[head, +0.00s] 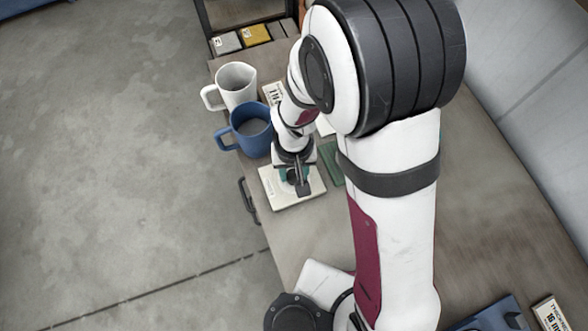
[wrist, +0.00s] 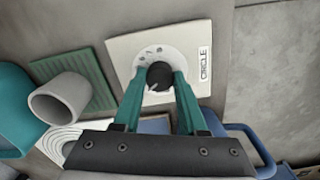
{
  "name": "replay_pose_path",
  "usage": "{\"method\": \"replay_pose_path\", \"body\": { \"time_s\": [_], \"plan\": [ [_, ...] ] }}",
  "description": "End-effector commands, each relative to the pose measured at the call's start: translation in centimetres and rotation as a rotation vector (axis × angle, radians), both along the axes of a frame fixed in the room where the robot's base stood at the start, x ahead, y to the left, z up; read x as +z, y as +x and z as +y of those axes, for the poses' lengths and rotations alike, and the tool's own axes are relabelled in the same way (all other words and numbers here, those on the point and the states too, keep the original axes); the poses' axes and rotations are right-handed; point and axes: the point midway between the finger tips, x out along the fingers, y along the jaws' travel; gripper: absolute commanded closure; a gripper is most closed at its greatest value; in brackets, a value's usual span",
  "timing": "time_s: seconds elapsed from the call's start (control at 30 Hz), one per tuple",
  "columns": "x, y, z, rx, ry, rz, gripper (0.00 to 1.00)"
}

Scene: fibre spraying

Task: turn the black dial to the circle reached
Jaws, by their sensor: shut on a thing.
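The black dial (wrist: 159,75) sits at the centre of a white round face on a cream plate (wrist: 121,47). Small marks ring the dial, too small to read. A light pointer line shows on the dial, aimed toward the lower left. My gripper (wrist: 160,80) has its teal fingers on both sides of the dial, shut on it. In the head view the cream plate (head: 279,197) lies near the table's left edge, and my gripper (head: 296,175) hides the dial.
A blue mug (head: 250,135) and a white mug (head: 237,88) stand just behind the plate. A green ribbed pad (head: 331,161) lies right of it, partly behind my arm. The tabletop (head: 480,190) right of my arm is mostly clear.

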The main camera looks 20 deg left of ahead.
Motion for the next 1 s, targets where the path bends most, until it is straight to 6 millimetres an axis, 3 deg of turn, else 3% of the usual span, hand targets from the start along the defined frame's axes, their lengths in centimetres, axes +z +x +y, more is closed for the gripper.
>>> {"method": "replay_pose_path", "body": {
  "time_s": [0.4, 0.93, 0.97, 1.0],
  "plan": [
    [0.04, 0.16, 0.15, -0.16, 0.005, -0.004, 1.0],
    [0.04, 0.19, 0.15, -0.179, 0.005, -0.005, 1.0],
    [0.04, 0.19, 0.15, -0.179, 0.005, -0.005, 0.55],
    [0.04, 0.18, 0.15, -0.179, 0.005, -0.005, 0.48]
  ]
}}
